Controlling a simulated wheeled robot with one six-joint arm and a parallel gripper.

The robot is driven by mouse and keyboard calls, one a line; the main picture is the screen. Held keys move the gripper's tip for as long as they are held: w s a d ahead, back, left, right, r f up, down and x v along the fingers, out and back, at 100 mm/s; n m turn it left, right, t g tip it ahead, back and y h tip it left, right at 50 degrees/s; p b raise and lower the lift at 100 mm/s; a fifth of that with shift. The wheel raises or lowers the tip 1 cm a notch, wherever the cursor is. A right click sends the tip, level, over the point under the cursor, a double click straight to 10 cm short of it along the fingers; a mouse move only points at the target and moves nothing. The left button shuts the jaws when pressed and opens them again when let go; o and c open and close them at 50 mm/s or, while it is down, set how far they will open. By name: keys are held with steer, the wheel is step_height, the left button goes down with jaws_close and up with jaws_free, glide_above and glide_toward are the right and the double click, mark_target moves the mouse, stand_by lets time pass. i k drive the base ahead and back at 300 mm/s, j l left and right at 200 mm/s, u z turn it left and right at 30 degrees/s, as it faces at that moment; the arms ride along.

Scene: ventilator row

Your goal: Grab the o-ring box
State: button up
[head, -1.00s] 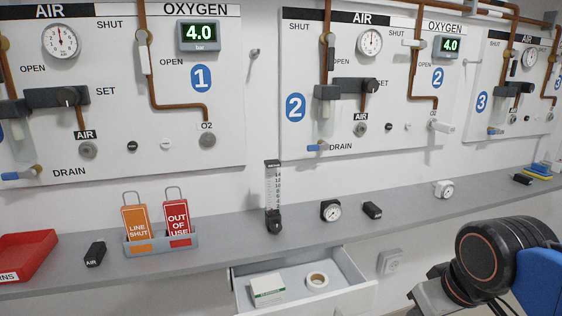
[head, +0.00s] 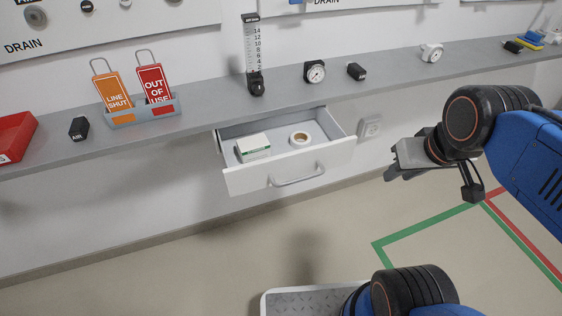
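A small white box with a green stripe (head: 253,147) lies at the left inside the open drawer (head: 250,180). Its lettering is too small to read; it is the only box in the drawer. My gripper (head: 392,175) is right of the drawer, apart from it, pointing left. Its fingers are seen from the side, so I cannot tell whether they are open or shut. Nothing shows held in it.
A roll of tape (head: 299,139) lies in the drawer right of the box. The drawer front has a handle (head: 298,175). The shelf (head: 205,104) above carries a tag holder (head: 143,117), a gauge (head: 315,72) and a flowmeter (head: 256,84). The floor in front is clear.

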mark_target(255, 148)
steer(key=l+u, duration=1.15)
steer(key=k+l+u, duration=0.1)
steer(key=l+u, duration=0.3)
